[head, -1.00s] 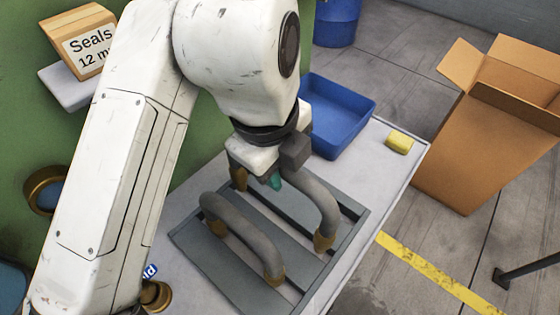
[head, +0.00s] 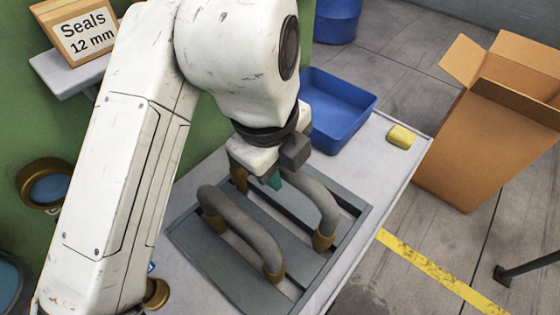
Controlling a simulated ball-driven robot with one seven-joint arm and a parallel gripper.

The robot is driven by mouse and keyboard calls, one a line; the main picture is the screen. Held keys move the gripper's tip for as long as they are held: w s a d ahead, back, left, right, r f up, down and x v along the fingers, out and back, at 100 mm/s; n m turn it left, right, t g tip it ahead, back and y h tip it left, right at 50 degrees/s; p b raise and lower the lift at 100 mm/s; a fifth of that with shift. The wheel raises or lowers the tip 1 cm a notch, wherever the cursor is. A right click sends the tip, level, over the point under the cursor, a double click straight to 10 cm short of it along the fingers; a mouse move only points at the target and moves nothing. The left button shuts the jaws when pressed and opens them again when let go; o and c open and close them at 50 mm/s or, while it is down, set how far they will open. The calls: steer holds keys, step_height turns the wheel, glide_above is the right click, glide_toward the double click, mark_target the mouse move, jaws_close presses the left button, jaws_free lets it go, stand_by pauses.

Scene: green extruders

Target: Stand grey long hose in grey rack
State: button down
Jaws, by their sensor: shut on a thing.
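The grey rack (head: 198,262) is a flat slatted frame on the light table. A grey arched hose (head: 322,203) with brass-coloured ends spans the far part of the rack. My gripper (head: 273,181), with a teal fingertip showing, is shut on this hose near the top of its arch. Its right end points down at the rack; I cannot tell whether it touches. Its left end shows beside my gripper, and the middle is hidden by my gripper. A second grey arched hose (head: 245,225) with brass-coloured ends stands in the near part of the rack, apart from my gripper.
A blue tray (head: 340,128) stands behind the rack and a yellow block (head: 401,136) lies near the table's right edge. A Seals box (head: 82,37) sits on a shelf at the left. An open cardboard box (head: 475,150) stands on the floor at the right.

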steer(key=shift+f+b, duration=0.3)
steer(key=shift+f, duration=0.15)
steer(key=c, duration=0.7)
jaws_free()
steer(key=shift+r, duration=0.1)
steer(key=r, duration=0.3)
steer(key=s+a+r, duration=0.1)
steer(key=r, duration=0.6)
steer(key=shift+s+a+r, duration=0.15)
steer(key=shift+s+r, duration=0.05)
steer(key=shift+s, duration=0.15)
